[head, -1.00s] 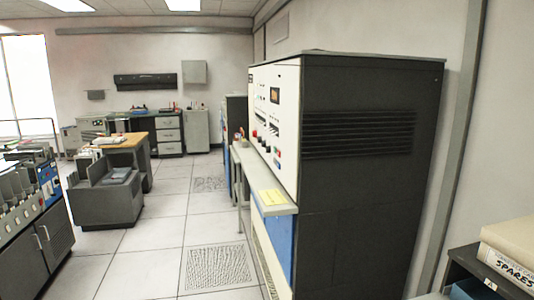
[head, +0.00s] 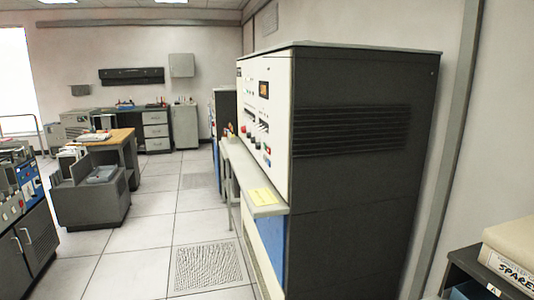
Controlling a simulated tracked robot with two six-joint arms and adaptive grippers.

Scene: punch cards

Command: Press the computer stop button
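The computer (head: 365,190) is a tall dark grey cabinet right of the middle in the head view, seen from its side. Its white control panel (head: 280,80) faces left and shows at a steep angle. Several small red, black and blue buttons and switches (head: 258,136) sit on the lower part of the panel. They are too small to tell which is the stop button. A narrow grey shelf (head: 238,170) juts out below the panel, with a yellow paper (head: 263,196) on its near end. Neither of my grippers is in view.
The tiled floor (head: 140,250) left of the computer is clear. A grey cabinet unit (head: 92,200) and a wooden-topped desk (head: 110,137) stand left of it. A machine with knobs (head: 22,220) is at the left edge.

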